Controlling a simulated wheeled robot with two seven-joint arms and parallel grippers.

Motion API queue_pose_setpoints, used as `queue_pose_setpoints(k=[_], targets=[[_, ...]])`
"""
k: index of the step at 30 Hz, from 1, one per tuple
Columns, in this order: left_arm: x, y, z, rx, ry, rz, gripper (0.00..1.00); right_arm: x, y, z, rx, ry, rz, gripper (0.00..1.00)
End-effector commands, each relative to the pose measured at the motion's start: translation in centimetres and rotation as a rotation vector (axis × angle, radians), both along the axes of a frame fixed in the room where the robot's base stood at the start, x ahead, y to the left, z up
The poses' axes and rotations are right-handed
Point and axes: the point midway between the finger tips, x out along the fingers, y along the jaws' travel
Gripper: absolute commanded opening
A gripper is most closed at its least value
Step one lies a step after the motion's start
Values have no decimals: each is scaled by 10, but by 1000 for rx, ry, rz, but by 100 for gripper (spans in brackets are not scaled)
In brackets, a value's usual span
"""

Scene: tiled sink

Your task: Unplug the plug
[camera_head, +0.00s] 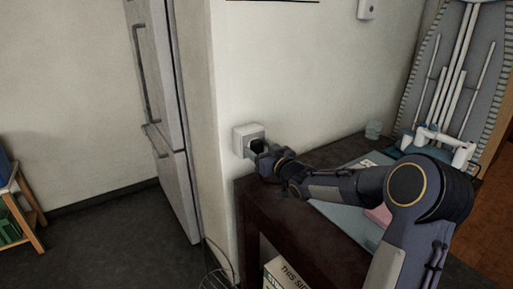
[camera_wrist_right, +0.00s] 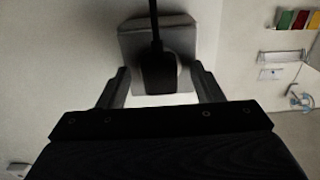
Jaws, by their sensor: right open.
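A white wall socket (camera_head: 243,132) sits low on the wall near the corner, just above the dark table. A black plug (camera_head: 257,144) is in it, partly hidden by my gripper in the head view. In the right wrist view the plug (camera_wrist_right: 158,76) stands against the pale socket plate (camera_wrist_right: 130,45), its black cord running to the top edge. My right gripper (camera_head: 260,152) is at the socket. In the wrist view its two fingers (camera_wrist_right: 158,70) are apart, one on each side of the plug, with visible gaps between. My left gripper is not in view.
The dark table (camera_head: 345,150) lies under my right arm, with a pale blue board (camera_head: 335,212) on it. An ironing board (camera_head: 450,60) leans at the right. A fridge (camera_head: 165,100) stands to the left. A cardboard box (camera_head: 285,273) is below the table.

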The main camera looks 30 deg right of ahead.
Motion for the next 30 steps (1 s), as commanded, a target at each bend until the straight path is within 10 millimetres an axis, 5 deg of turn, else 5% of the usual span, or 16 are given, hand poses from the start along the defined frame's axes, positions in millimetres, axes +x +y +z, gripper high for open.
queue_pose_setpoints(k=[29,30], targets=[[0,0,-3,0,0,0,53,0,0,0,0,-1,0,60],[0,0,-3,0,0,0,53,0,0,0,0,-1,0,55]])
